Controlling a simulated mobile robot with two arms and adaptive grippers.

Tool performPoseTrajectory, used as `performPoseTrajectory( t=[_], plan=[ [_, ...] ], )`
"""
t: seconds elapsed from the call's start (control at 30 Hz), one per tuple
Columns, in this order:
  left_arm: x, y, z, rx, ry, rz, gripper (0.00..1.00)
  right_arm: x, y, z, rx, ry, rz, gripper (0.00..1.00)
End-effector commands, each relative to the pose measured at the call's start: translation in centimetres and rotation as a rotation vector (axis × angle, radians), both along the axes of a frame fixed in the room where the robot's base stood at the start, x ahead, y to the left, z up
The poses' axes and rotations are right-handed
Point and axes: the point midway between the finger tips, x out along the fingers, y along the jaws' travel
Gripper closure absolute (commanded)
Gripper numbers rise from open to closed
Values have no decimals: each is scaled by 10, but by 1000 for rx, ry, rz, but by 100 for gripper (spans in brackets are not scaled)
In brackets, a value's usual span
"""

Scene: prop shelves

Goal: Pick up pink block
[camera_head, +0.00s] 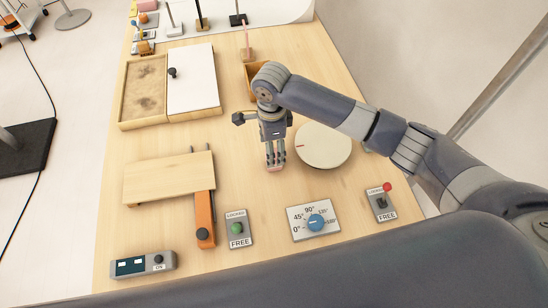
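My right gripper (276,164) points straight down over the middle of the wooden table. A small patch of pink, apparently the pink block (277,169), shows right at its fingertips, low at the table surface. Most of it is hidden by the fingers. The fingers are close together, but I cannot tell whether they are shut on the block or only around it. My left gripper is not in view.
A round cream disc (323,146) lies just right of the gripper. A wooden board (168,178) with an orange strip (205,214) is at left. A dial panel (313,219) and switch panels stand in front. A white-lidded wooden box (193,82) is behind.

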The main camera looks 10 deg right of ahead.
Motion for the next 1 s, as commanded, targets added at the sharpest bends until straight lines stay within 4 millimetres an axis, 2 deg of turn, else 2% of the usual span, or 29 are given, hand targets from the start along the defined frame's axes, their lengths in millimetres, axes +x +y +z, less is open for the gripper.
performPoseTrajectory(
  t=[0.17,0.3,0.4,0.67,0.9,1.0],
  plan=[
    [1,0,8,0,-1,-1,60,-6,-3,-18,-4,4,0,39],
    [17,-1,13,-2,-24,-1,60,-8,-5,-40,-4,3,-1,39],
    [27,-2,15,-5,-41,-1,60,-8,-4,-50,-2,1,0,39],
    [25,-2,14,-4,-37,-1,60,-8,-4,-54,-2,0,1,39],
    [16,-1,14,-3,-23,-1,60,-8,-4,-53,-2,0,0,91],
    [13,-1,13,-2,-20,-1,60,-7,-4,-53,-1,-1,0,92]
  ],
)
